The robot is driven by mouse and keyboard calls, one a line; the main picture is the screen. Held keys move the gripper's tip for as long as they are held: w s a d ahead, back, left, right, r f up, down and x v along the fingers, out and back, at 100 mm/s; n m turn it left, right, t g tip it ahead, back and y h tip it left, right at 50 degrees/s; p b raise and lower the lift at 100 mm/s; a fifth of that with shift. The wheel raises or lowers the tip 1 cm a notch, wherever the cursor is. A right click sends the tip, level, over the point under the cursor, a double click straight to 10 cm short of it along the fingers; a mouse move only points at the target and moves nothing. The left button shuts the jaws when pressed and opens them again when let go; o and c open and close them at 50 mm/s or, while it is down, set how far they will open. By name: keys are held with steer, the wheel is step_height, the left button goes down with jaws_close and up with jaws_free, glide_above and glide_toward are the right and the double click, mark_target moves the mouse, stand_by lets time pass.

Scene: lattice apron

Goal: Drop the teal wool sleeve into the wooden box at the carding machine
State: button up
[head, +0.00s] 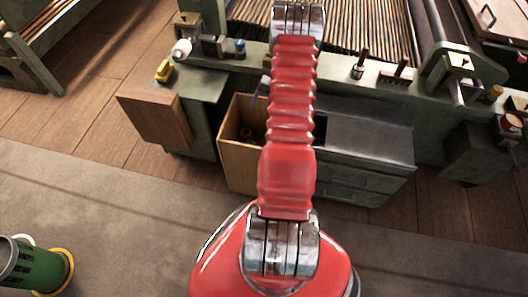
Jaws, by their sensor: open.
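The open wooden box (238,168) stands on the floor against the front of the carding machine (345,112), in the middle of the head view. A dark red thing (246,133) shows inside it, and my red arm hides its right side. A small blue-teal piece (240,46) stands on the machine's ledge, up and left of the box; I cannot tell whether it is the teal wool sleeve. A thin grey-blue piece at the box's back rim is too small to identify. My arm reaches up over the machine, and my gripper is not visible.
A grey slanted cover (365,137) is right of the box.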

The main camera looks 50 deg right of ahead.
steer(key=v, duration=1)
steer(key=shift+s, duration=0.1)
stand_by(0.6)
steer(key=s+a+r+n, duration=0.3)
steer(key=a+r, duration=0.8)
steer(key=a, duration=0.6)
steer(key=s+a+r+n+t+h, duration=0.1)
steer(key=s+a+r+n, duration=0.2)
steer(key=a+r+n, duration=0.3)
steer(key=s+a+r+n+t, duration=0.1)
steer(key=s+a+r+n, duration=0.2)
steer(key=a+r, duration=1.4)
steer(key=a+n, duration=0.1)
steer(key=a, duration=1)
steer(key=shift+a+h, duration=0.2)
steer(key=shift+h, duration=0.1)
